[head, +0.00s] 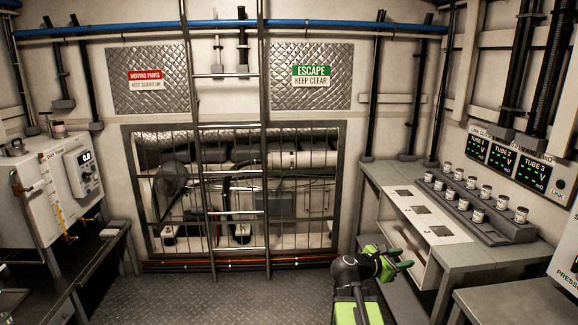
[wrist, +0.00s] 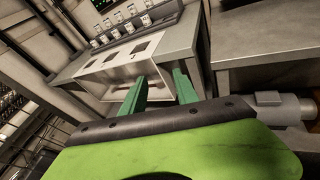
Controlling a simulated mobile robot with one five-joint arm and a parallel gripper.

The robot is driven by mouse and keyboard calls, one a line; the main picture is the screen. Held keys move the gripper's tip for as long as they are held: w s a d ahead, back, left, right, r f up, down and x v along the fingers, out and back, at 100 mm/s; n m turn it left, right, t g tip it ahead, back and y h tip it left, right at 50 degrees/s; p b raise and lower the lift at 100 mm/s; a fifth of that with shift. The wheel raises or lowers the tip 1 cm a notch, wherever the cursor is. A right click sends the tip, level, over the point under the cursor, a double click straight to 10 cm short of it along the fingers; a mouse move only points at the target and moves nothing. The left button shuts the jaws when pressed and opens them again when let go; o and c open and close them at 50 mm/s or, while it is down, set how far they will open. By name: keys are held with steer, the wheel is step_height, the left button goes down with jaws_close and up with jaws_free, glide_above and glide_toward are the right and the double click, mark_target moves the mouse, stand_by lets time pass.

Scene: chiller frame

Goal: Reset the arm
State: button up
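My gripper (head: 402,259) is at the lower right of centre in the head view, at the end of my green and black arm. It points right, toward the front of the workbench with the white panel. In the wrist view its two green fingers (wrist: 158,86) stand apart with a gap between them, and nothing shows in that gap. The gripper is open and empty. Behind the fingers in the wrist view are the white panel and the bench.
The right bench (head: 462,257) carries a white panel (head: 428,222) with dark square openings and a grey rack (head: 478,215) with several small jars. A display (head: 505,160) hangs above. A ladder (head: 233,185) stands before the caged machinery. The metal floor (head: 210,300) is clear in the middle.

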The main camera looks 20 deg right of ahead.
steer(key=w+a+f+m+y, duration=0.1)
steer(key=a+f+m+y, duration=0.3)
steer(key=a, duration=0.6)
steer(key=w+a+f+m+y, duration=0.1)
steer(key=w+a+f+y, duration=0.15)
steer(key=a+f, duration=0.6)
steer(key=a+f+m+y, duration=0.3)
steer(key=a, duration=1)
steer(key=s+a+f+m+g+y, duration=0.25)
steer(key=s+a+m+y, duration=0.3)
steer(key=a+m, duration=0.45)
step_height(320, 180, up, 14)
steer(key=p, duration=1.3)
steer(key=shift+w+a+f, duration=0.2)
steer(key=shift+f, duration=0.1)
